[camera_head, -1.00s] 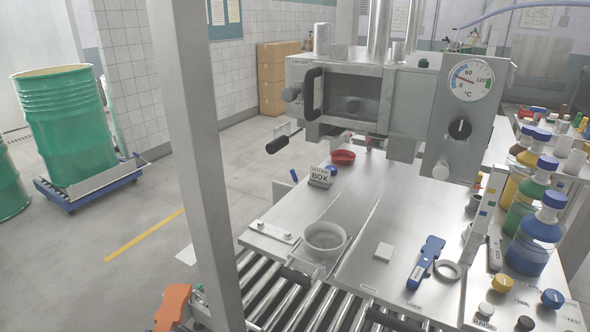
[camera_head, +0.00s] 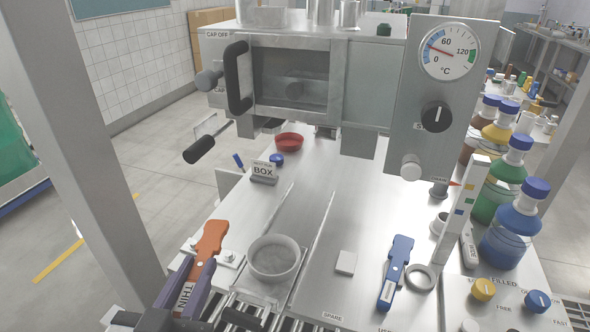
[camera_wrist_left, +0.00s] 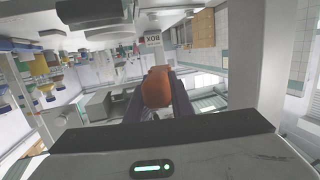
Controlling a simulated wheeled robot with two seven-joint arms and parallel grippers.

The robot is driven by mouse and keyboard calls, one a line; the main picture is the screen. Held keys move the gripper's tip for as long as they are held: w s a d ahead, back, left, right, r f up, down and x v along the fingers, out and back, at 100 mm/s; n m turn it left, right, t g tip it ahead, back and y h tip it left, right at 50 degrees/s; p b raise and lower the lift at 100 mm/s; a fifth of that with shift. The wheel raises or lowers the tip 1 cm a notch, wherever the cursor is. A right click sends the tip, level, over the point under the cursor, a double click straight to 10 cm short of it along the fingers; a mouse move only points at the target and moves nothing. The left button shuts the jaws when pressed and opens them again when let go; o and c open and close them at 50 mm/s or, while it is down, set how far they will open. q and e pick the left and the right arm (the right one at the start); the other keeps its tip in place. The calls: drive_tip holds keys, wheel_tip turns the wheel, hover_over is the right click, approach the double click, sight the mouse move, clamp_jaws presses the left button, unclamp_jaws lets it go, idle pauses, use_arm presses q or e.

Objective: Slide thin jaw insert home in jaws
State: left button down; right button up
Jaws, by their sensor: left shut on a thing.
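The thin jaw insert (camera_head: 212,240) is orange with a white THIN label. It is in the lower left of the head view, tilted with its orange end pointing up and away. My left gripper (camera_head: 198,268) is shut on it, with dark fingers on either side. In the left wrist view the insert's rounded orange end (camera_wrist_left: 157,86) shows between the fingers (camera_wrist_left: 157,105). A machine with a windowed chamber (camera_head: 291,78) stands beyond, well apart from the insert. I cannot make out the jaws clearly. My right gripper is not in view.
A grey post (camera_head: 98,150) rises at left. Bottles (camera_head: 512,235) line the right.

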use_arm(q)
drive_tip(key=w+d+r+m+h+b, duration=0.1)
drive_tip(key=w+d+r+h, duration=0.1)
drive_tip(key=w+d+r, duration=0.3)
drive_tip(key=w+d+r+m+g+h+b, duration=0.1)
drive_tip(key=w+d+r+h, duration=0.1)
drive_tip(key=w+d+r, duration=0.4)
drive_tip(key=d, duration=0.4)
drive_tip(key=shift+r+m, duration=0.3)
drive_tip(key=shift+m, duration=0.1)
drive_tip(key=shift+w, duration=0.1)
drive_tip(key=shift+r+p+x, duration=0.2)
drive_tip(key=shift+p+x, duration=0.25)
drive_tip(key=shift+x, duration=0.55)
drive_tip(key=shift+r+p+x, duration=0.15)
drive_tip(key=shift+p+x, duration=0.3)
drive_tip(key=shift+x, duration=0.55)
drive_tip(key=shift+r, duration=0.1)
